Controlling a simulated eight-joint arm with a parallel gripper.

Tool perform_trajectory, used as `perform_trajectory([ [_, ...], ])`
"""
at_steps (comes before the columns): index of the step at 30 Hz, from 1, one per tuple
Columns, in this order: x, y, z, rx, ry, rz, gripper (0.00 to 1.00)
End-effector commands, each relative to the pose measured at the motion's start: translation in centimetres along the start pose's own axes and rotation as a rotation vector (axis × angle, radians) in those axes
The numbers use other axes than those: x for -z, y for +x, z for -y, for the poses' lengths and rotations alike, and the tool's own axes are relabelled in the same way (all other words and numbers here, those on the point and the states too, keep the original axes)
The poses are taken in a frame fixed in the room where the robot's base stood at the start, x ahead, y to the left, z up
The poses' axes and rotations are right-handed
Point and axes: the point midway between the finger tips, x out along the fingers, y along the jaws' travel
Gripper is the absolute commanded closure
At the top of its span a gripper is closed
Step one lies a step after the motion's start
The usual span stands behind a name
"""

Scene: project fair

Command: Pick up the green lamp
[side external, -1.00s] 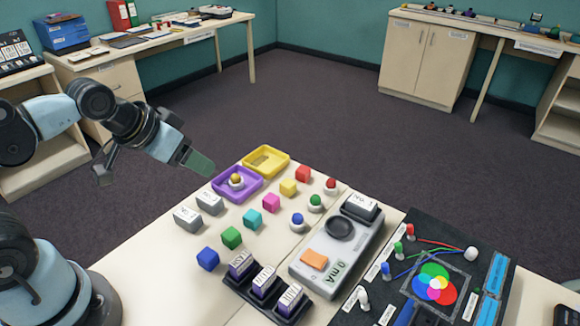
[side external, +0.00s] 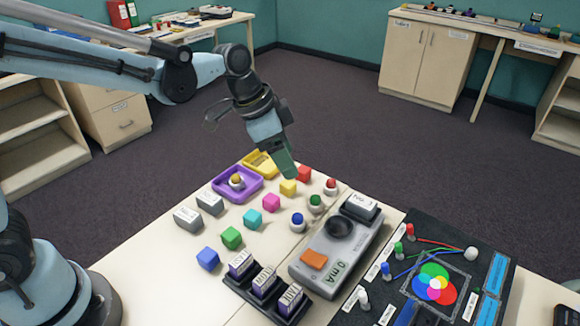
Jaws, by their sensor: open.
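The green lamp (side external: 315,203), a small green dome on a white round base, stands upright on the pale table between a red lamp (side external: 331,186) and a blue lamp (side external: 298,221). My gripper (side external: 285,171) is open and points down above the table, up and to the left of the green lamp and apart from it. Its fingers show nearly edge-on, near the yellow and red cubes in the picture. Nothing shows between them. A yellow lamp (side external: 236,181) stands in the purple tray (side external: 217,186).
A black board (side external: 385,289) with coloured pegs and wires is farther right. A yellow tray (side external: 247,159) is at the back.

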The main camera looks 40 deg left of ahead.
Motion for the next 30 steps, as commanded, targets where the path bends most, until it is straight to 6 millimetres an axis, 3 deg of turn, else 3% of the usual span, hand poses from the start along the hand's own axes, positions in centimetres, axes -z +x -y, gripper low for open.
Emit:
perform_trajectory([
  [8, 0.9, 2.3, -0.2, -0.032, 0.055, 0.007, 0.35],
  [18, 0.9, 7.1, -0.3, -0.029, 0.053, 0.007, 0.35],
  [30, 0.8, 9.9, -0.3, -0.029, 0.053, 0.007, 0.35],
])
